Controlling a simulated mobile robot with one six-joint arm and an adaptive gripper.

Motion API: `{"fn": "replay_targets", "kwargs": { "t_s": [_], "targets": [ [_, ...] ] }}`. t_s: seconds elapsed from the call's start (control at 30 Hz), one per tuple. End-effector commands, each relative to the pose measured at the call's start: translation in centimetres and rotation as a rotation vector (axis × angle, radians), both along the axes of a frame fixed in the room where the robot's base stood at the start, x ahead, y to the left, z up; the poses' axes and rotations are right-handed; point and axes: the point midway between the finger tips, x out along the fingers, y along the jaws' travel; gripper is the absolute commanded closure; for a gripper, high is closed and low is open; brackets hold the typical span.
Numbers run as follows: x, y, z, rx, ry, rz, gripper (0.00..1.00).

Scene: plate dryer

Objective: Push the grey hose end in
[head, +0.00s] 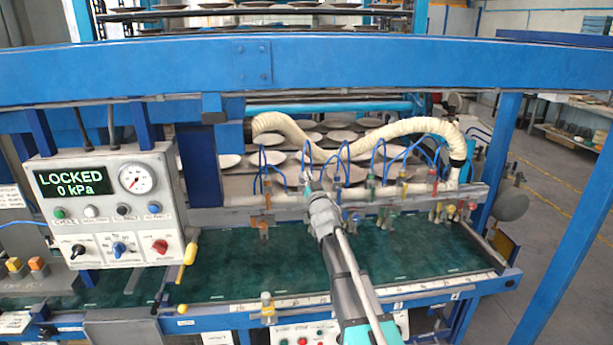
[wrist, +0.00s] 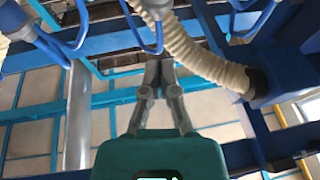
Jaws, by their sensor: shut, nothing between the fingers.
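A cream corrugated hose (head: 345,148) runs across the back of the bench. Its left end (head: 249,130) is dark and meets the machine near a blue upright. Its right end has a dark grey cuff (head: 457,164) above a cream pipe. In the wrist view the hose (wrist: 195,55) runs down right to a dark grey end (wrist: 257,84) beside a blue block. Which end is the task's one I cannot tell, nor how far either is pushed in. My gripper (head: 306,180) is in front of the hose, apart from both ends. Its fingers (wrist: 158,65) are shut and empty.
Thin blue tubes (head: 388,155) loop above a pipe rail with several coloured valves (head: 440,210). A control box (head: 105,205) reading LOCKED, 0 kPa stands at left. A blue beam (head: 330,65) crosses above. The green bench surface (head: 230,275) is mostly clear.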

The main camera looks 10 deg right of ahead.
Motion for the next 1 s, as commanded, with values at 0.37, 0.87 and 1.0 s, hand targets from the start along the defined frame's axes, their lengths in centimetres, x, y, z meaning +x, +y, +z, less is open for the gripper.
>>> {"fn": "replay_targets", "kwargs": {
  "t_s": [0.37,0.87,1.0],
  "targets": [
    [-5.8,-1.1,-2.2,-0.001,0.0,0.0,1.0],
    [-8.6,-1.6,-3.0,-0.001,0.0,0.001,1.0],
    [-8.6,-1.6,-3.0,-0.001,0.0,0.001,1.0]
  ]
}}
